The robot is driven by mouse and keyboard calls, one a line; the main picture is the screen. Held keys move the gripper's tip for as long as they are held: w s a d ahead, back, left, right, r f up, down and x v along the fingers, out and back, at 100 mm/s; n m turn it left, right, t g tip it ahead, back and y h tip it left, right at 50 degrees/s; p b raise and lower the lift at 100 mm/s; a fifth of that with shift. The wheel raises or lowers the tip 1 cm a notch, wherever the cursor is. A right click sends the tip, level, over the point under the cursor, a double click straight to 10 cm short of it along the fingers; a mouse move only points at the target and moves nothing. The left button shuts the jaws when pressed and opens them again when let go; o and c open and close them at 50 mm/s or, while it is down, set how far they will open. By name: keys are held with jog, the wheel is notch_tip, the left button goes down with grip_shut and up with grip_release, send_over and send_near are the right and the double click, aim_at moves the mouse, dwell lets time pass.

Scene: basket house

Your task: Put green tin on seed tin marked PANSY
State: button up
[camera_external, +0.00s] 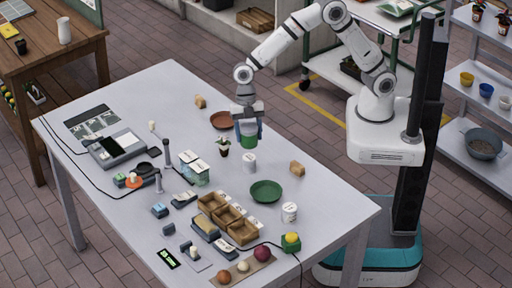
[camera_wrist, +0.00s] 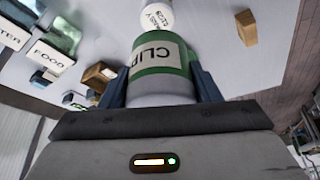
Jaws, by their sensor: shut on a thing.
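My gripper (camera_external: 247,112) is shut on the green tin (camera_external: 249,128) and holds it upright above the table. In the wrist view the green tin (camera_wrist: 160,58) sits between the fingers, with a white label starting "CLIP". A white tin (camera_external: 249,162) stands on the table below it. In the wrist view this white tin (camera_wrist: 158,17) is partly cut off by the top edge; its small tilted lettering seems to read PANSY. The two tins are apart. A second white tin (camera_external: 289,212) stands nearer the front right; I cannot read its label.
Wooden trays (camera_external: 212,202) and boxes crowd the left and front.

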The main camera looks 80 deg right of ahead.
aim_at(249, 144)
jog(key=shift+f+p, duration=0.3)
jog(key=shift+f, duration=2.45)
jog(key=shift+f, duration=0.15)
jog(key=o, duration=1.1)
jog(key=shift+c, duration=0.2)
jog(key=shift+r, duration=0.35)
jog(key=b+v, duration=0.1)
jog(key=v, duration=1.1)
jog(key=shift+d, duration=0.15)
